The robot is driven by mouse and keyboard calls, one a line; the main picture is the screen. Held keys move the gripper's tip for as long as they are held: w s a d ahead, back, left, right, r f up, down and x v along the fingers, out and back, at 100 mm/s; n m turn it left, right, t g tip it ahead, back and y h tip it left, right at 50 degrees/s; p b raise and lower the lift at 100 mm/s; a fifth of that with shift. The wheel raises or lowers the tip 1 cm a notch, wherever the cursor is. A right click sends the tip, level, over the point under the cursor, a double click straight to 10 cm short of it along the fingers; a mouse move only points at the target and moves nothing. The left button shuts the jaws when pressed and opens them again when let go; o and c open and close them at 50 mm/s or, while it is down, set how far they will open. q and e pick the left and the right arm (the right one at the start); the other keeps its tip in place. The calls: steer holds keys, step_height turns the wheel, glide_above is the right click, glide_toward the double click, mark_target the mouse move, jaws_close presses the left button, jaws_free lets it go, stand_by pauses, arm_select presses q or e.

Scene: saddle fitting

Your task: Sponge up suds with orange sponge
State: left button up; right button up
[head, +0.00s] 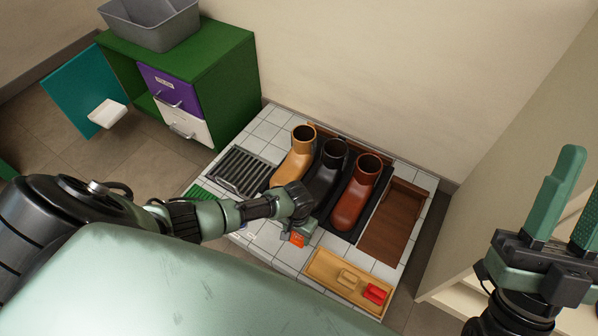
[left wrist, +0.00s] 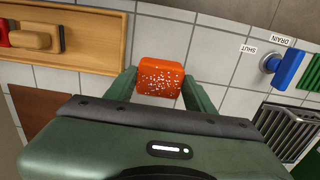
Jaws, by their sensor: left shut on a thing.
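The orange sponge (left wrist: 160,76) is between the two fingertips of my left gripper (left wrist: 160,88) in the left wrist view, dotted with white specks that look like suds. My left gripper (head: 299,232) is shut on it, low over the white tiles (head: 325,240) in front of the boots. A bit of the sponge (head: 297,239) shows in the head view. I cannot tell if the sponge touches the tiles, and I see no clear suds on them. My right gripper (head: 580,188) is raised at the right edge, open and empty.
Tan (head: 295,160), black (head: 322,180) and brown (head: 352,200) boots stand on a dark mat behind. A wooden tray (head: 318,268) with brushes lies front right. A blue knob (left wrist: 288,66) labelled drain and shut sits beside a metal grate (head: 240,170). A green cabinet (head: 225,65) stands back left.

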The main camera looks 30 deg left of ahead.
arm_select(q)
steer(key=shift+r+p, duration=0.35)
steer(key=shift+r, duration=0.05)
steer(key=shift+r+p, duration=0.3)
steer(key=shift+p, duration=0.05)
steer(key=shift+r+p, duration=0.3)
steer(key=shift+p, duration=0.05)
steer(key=shift+r, duration=0.2)
arm_select(e)
steer(key=w+f+g+h, duration=0.2)
steer(key=w+f+g, duration=0.5)
steer(key=f, duration=0.3)
steer(key=shift+w+f+h, duration=0.2)
steer(key=shift+h, duration=0.2)
